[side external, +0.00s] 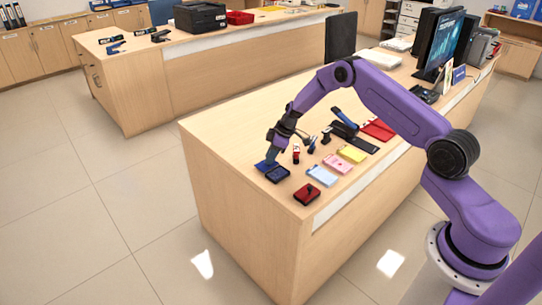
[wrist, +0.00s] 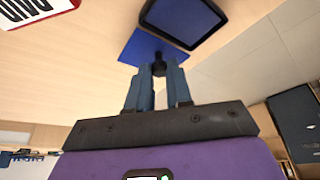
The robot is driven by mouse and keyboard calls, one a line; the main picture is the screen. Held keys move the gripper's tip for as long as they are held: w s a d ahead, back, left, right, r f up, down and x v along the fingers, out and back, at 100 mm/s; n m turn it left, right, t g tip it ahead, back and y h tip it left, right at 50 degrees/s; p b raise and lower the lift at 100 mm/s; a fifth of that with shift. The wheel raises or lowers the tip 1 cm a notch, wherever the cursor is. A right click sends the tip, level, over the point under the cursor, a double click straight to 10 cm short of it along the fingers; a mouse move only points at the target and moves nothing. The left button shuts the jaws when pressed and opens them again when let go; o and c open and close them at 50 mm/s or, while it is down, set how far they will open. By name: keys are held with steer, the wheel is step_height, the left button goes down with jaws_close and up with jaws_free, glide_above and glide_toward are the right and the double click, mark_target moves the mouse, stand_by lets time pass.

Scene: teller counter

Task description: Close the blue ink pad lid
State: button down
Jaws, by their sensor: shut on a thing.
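The blue ink pad (side external: 278,175) lies open near the left front edge of the counter, its dark pad surface facing up. It also shows at the top of the wrist view (wrist: 183,20). Its flat blue lid (side external: 262,165) is beside it on the left, and in the wrist view the lid (wrist: 140,48) shows as a plain blue sheet next to the pad. My gripper (side external: 272,155) points down at the lid. In the wrist view my fingers (wrist: 158,72) are closed around a small dark knob (wrist: 158,60) at the lid. The fingers hide part of the lid.
A red ink pad (side external: 307,194) sits near the front corner. Stamps (side external: 297,156) stand right of my gripper. Light blue (side external: 322,176), pink (side external: 338,163) and yellow (side external: 352,154) pads lie farther right. A monitor (side external: 440,48) stands at the back. The counter's left side is clear.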

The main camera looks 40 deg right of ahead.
steer(key=shift+s, duration=3.1)
steer(key=c, duration=1)
jaws_free()
steer(key=shift+s, duration=0.1)
steer(key=shift+d+r, duration=0.15)
steer(key=shift+r, duration=0.3)
steer(key=v, duration=1.6)
steer(key=shift+s+r, duration=0.1)
steer(key=shift+r, duration=0.1)
